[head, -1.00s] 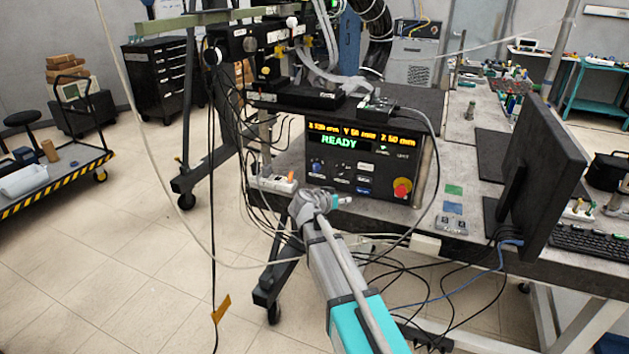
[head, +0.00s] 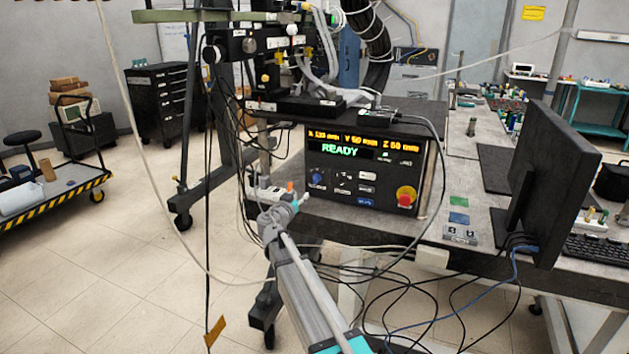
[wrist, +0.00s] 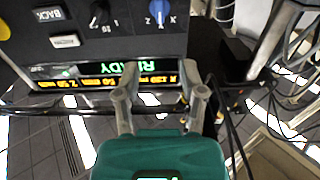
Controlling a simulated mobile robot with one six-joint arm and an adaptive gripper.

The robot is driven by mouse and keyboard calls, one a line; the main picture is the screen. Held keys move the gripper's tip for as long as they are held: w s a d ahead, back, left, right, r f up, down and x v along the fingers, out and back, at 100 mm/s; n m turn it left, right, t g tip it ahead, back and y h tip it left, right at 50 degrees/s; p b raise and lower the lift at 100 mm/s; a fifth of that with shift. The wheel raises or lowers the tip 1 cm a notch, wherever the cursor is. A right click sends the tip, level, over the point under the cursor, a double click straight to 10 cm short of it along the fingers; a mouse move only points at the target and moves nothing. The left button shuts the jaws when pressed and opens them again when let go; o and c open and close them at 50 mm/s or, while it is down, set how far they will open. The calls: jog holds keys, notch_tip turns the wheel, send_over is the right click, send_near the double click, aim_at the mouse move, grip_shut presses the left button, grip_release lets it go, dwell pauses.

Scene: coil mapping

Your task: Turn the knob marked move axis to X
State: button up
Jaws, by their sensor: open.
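The black control panel (head: 345,192) stands on the bench with a lit display reading READY and X, Y and Z values. A round blue knob (head: 317,177) sits at its left, below the display. In the wrist view the panel is upside down, and the blue knob (wrist: 158,12) with a white mark and small letters is at the top edge, partly cut off. Which letter the mark points at is unclear. My gripper (wrist: 160,95) is open and empty, apart from the knob, with its fingers over the display's edge. In the head view it is at the panel's lower left.
A red emergency button (head: 405,196) is at the panel's right. A dark selector knob (wrist: 100,13) and a BACK button (wrist: 48,14) are near the blue knob. Loose cables (head: 385,290) hang below the bench. A monitor (head: 545,185) stands at the right.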

aim_at(313, 177)
jog(key=shift+w, duration=0.1)
jog(key=x, duration=1.3)
jog(key=shift+w+d, duration=0.2)
jog(key=shift+w, duration=0.05)
jog(key=shift+c, duration=0.3)
grip_shut()
jog(key=shift+n, duration=0.3)
jog(key=n, duration=0.3)
jog(key=shift+w+a+n, duration=0.15)
jog(key=shift+a+n, duration=0.05)
jog(key=shift+n, duration=0.2)
jog(key=n, duration=0.4)
jog(key=shift+w+a+f+n, duration=0.1)
jog(key=shift+w+n, duration=0.05)
jog(key=shift+n, duration=0.15)
